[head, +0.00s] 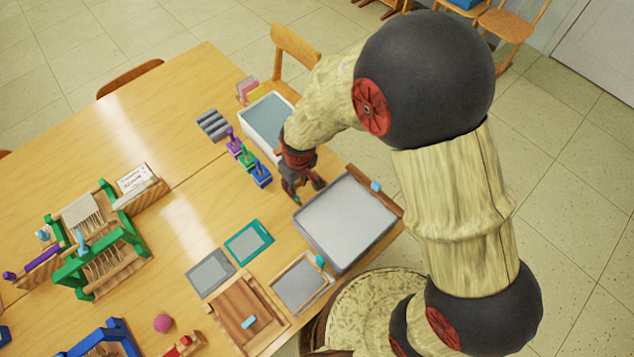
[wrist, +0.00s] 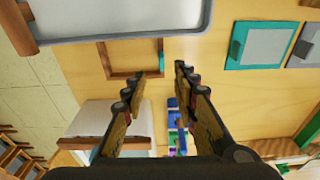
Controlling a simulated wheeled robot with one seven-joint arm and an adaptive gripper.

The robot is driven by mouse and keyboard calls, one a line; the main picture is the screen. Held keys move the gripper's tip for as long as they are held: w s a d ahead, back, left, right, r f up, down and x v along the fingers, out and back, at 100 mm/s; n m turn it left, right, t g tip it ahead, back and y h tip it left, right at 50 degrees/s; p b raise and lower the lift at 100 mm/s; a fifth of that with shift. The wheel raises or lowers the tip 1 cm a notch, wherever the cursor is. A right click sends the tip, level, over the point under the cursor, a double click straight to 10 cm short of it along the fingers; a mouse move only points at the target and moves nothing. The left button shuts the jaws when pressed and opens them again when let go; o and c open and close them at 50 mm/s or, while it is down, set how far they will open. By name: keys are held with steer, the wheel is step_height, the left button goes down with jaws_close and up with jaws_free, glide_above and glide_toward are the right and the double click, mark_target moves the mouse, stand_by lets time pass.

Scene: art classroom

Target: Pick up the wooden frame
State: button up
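The wooden frame (wrist: 104,60) lies flat on the table in the wrist view. It is a thin brown rectangle with bare table showing inside and a teal piece at its right end. It sits just beyond my fingertips, next to the grey tray's edge. My gripper (wrist: 161,76) is open, with an empty gap between its two fingers, which point toward the frame. In the head view my gripper (head: 303,187) hangs over the table between the tray and the white tub, and it seems to hide the frame there.
The grey tray (head: 299,228) stands close beside my gripper. The white tub (head: 285,98) and several coloured stamps (head: 247,160) are on its other side. A teal-edged panel (head: 262,228), a grey panel and a wooden board (head: 235,300) lie nearby. A loom (head: 100,262) stands farther left.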

steer(key=f+b, duration=0.1)
steer(key=f, duration=0.4)
steer(key=f+b, duration=0.1)
steer(key=f, duration=0.2)
steer(key=shift+w+a+f+b, duration=0.25)
steer(key=shift+a+f+b, duration=0.05)
steer(key=shift+a, duration=0.1)
steer(key=shift+r, duration=0.1)
steer(key=shift+c, duration=1.2)
jaws_close()
